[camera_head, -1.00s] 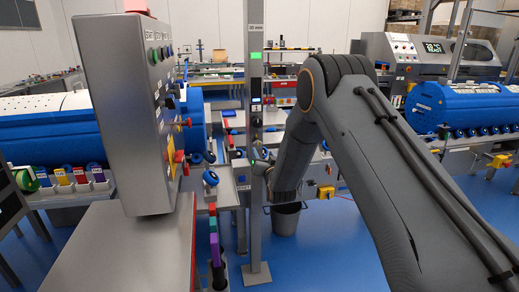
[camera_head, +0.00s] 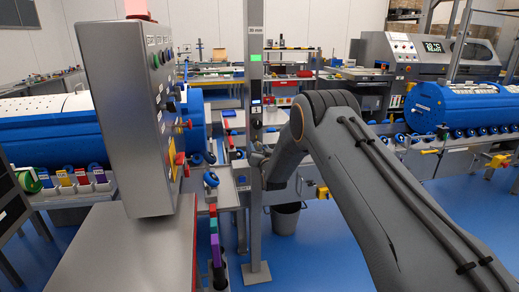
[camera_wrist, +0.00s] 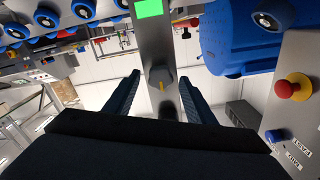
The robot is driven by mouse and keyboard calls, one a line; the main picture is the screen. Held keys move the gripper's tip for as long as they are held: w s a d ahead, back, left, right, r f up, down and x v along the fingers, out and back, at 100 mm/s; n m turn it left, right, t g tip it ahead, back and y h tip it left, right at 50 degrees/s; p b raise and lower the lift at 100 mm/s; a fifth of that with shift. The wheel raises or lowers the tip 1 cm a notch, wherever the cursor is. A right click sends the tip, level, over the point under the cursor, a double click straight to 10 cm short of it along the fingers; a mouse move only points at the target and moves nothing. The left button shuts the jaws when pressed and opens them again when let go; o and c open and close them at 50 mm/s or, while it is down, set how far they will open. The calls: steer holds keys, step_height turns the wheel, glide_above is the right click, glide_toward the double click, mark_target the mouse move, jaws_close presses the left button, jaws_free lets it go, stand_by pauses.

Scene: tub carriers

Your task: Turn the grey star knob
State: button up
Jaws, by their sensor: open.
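In the wrist view a grey knob (camera_wrist: 160,76) with a yellow mark sits on a grey post between my fingertips. My gripper (camera_wrist: 159,78) is open, with one dark finger on each side of the knob and a visible gap to each. I cannot tell how far the tips reach past it in depth. In the head view my gripper (camera_head: 259,161) is at the upright grey post (camera_head: 255,208), below its small screen. The knob is not clearly visible there.
A green display (camera_head: 255,57) is on the post. A grey control cabinet (camera_head: 125,120) with buttons stands at left. In the wrist view a red mushroom button (camera_wrist: 294,87) is at right. A bin (camera_head: 286,218) stands behind the post.

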steer(key=shift+c, duration=0.3)
steer(key=c, duration=1)
steer(key=shift+n+b, duration=0.3)
steer(key=n+b, duration=0.3)
steer(key=shift+f+n, duration=0.1)
steer(key=shift+n, duration=0.2)
steer(key=n+b, duration=0.3)
steer(key=n, duration=0.1)
steer(key=shift+a+n, duration=0.1)
steer(key=shift+n, duration=0.2)
steer(key=n+b, duration=0.2)
steer(key=n, duration=0.2)
steer(key=n+b, duration=0.2)
steer(key=n, duration=0.2)
steer(key=shift+s+a, duration=0.1)
steer(key=shift+n, duration=0.4)
